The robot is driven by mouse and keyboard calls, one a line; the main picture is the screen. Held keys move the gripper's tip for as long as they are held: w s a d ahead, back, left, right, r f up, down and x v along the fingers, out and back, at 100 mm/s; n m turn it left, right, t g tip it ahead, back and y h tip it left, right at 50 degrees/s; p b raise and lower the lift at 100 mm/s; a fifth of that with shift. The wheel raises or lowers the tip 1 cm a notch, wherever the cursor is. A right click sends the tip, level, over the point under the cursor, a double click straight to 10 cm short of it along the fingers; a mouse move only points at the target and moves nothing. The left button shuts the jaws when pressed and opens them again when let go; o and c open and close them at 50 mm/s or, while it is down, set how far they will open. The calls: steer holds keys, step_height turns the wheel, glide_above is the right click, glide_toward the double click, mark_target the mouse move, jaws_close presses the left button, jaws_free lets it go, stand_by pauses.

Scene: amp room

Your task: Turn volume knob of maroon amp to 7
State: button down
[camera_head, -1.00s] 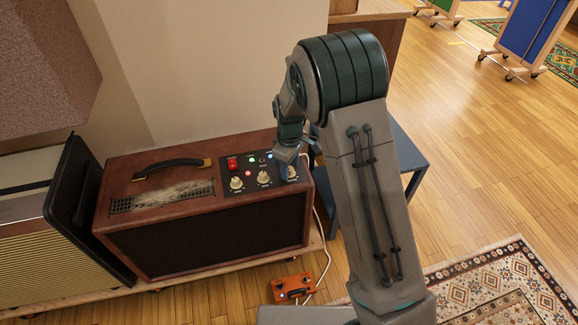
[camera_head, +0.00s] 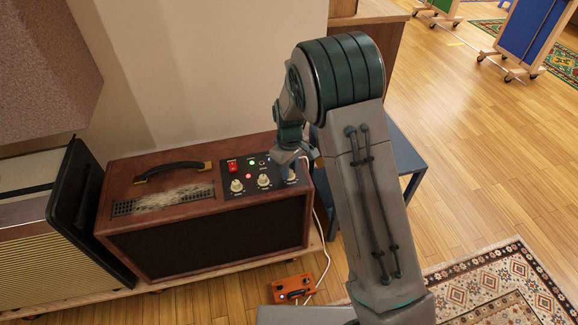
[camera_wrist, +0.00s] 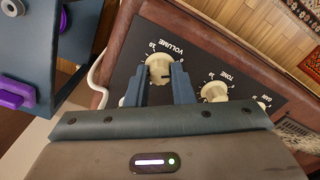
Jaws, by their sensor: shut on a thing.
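The maroon amp (camera_head: 205,215) stands against the wall with a black control panel on its top right. In the wrist view the cream volume knob (camera_wrist: 159,67), labelled VOLUME with a 10 mark beside it, sits between my gripper's two blue fingers. My gripper (camera_wrist: 160,76) is shut on the volume knob. A dark pointer line shows on the knob, but I cannot read its exact value. The head view shows my gripper (camera_head: 288,170) over the rightmost knob, which it partly hides.
The tone knob (camera_wrist: 214,91) is close beside the right finger. A red switch (camera_head: 232,166) is on the panel. A white cable runs by the amp's right side to an orange pedal (camera_head: 293,289). A blue-grey table (camera_head: 400,150) stands behind my arm.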

steer(key=m+p, duration=0.2)
steer(key=m, duration=0.2)
steer(key=shift+a+r+m, duration=0.1)
steer(key=shift+r+m, duration=0.05)
steer(key=shift+m, duration=0.15)
steer(key=m+p, duration=0.1)
steer(key=m, duration=0.3)
steer(key=shift+m+p, duration=0.3)
steer(key=shift+p, duration=0.05)
steer(key=m+p, duration=0.2)
steer(key=m, duration=0.2)
steer(key=shift+m, duration=0.3)
steer(key=m+p, duration=0.2)
steer(key=m, duration=0.2)
steer(key=m+p, duration=0.1)
steer(key=m, duration=0.3)
steer(key=shift+p, duration=0.35)
steer(key=m+p, duration=0.2)
steer(key=m, duration=0.2)
steer(key=shift+m, duration=0.3)
steer(key=m+p, duration=0.2)
steer(key=m, duration=0.2)
steer(key=shift+p, duration=0.35)
steer(key=shift+m+p, duration=0.9)
steer(key=shift+m, duration=1.3)
